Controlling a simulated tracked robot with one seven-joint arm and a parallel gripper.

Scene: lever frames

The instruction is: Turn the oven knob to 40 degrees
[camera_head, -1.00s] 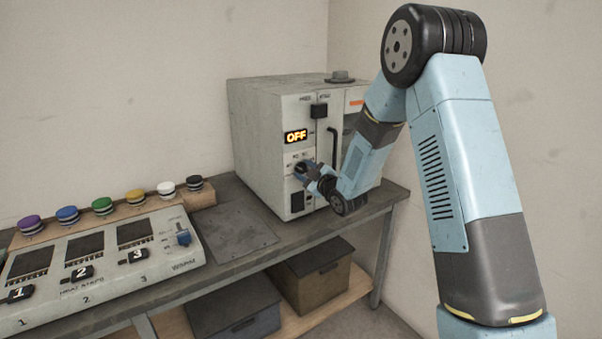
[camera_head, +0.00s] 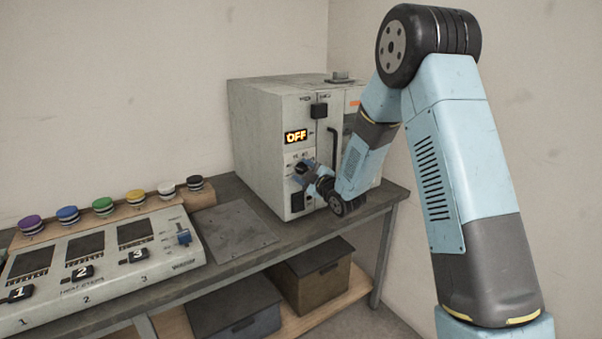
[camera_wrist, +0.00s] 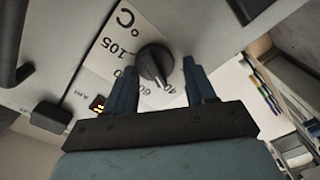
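The oven (camera_head: 262,150) is a grey box on the bench, with a lit display (camera_head: 296,136) reading OFF. The oven knob (camera_wrist: 155,64) is a dark round dial with a raised grip, on a panel marked with a degree C sign and numbers such as 105. My gripper (camera_wrist: 160,75) is open in the wrist view, one blue-grey finger on each side of the knob's lower part, with gaps showing between fingers and knob. In the head view my gripper (camera_head: 303,170) is at the oven's front panel and hides the knob.
A dark door handle (camera_head: 332,150) stands out right of the display, near my arm. A black switch (camera_head: 319,110) is above the display. A console with numbered levers (camera_head: 100,262) and several coloured buttons (camera_head: 102,205) stands left. A flat plate (camera_head: 232,232) lies before the oven.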

